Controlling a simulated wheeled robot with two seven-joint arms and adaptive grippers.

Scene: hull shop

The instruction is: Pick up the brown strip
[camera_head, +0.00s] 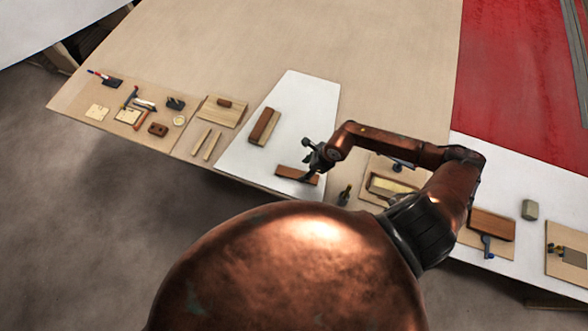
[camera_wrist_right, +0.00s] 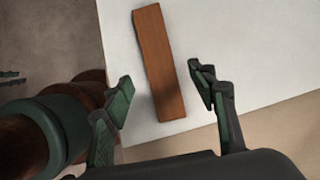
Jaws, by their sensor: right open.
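The brown strip (camera_head: 297,175) lies flat on the white board near the table's front edge in the head view. In the right wrist view the strip (camera_wrist_right: 158,65) runs lengthwise on the white surface, its near end between the open fingers in the picture. My right gripper (camera_head: 314,162) is at the strip's right part in the head view; its fingers (camera_wrist_right: 162,90) are apart with nothing held. Whether the fingers touch the strip I cannot tell. My left gripper does not show in the head view.
A two-tone wooden block (camera_head: 264,127) lies on the white board (camera_head: 300,95) behind the strip. Left are two thin light sticks (camera_head: 207,144) and several small tools. A dark bottle (camera_head: 345,195) stands right of the strip, near a framed tray (camera_head: 392,187).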

